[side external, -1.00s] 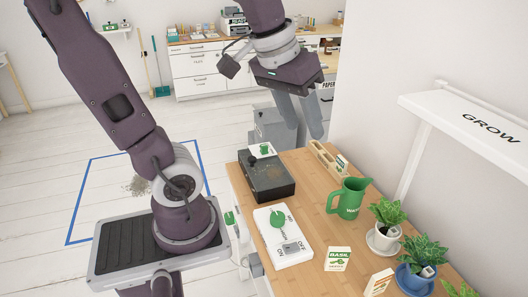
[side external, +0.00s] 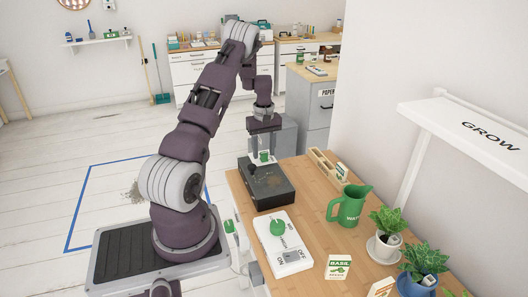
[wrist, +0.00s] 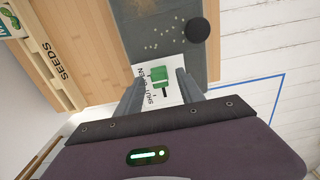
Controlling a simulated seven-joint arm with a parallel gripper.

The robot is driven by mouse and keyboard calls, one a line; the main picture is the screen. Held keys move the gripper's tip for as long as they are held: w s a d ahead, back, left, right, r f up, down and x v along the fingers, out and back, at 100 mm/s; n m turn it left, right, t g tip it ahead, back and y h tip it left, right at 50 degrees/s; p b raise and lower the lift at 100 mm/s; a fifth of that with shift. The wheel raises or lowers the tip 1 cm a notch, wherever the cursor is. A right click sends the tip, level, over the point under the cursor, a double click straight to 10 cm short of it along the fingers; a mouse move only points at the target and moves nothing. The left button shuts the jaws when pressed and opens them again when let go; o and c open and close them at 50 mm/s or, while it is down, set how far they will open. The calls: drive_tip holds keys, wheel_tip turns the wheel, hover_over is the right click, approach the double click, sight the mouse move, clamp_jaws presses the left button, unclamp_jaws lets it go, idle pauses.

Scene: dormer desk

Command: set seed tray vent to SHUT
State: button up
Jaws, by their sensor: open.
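In the wrist view the lettering runs along the plate's left edge, SHUT nearer my gripper. My gripper (wrist: 160,79) is open, one finger on either side of the green handle. I cannot tell whether the fingers touch it, nor which word the handle marks.
A green watering can (side external: 348,206), a basil packet (side external: 338,267) and potted plants (side external: 387,222) stand to the right. A wooden seed rack (wrist: 40,55) lies beside the tray.

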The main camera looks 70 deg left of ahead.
drive_tip(key=shift+f, duration=0.3)
clamp_jaws()
idle(1.2)
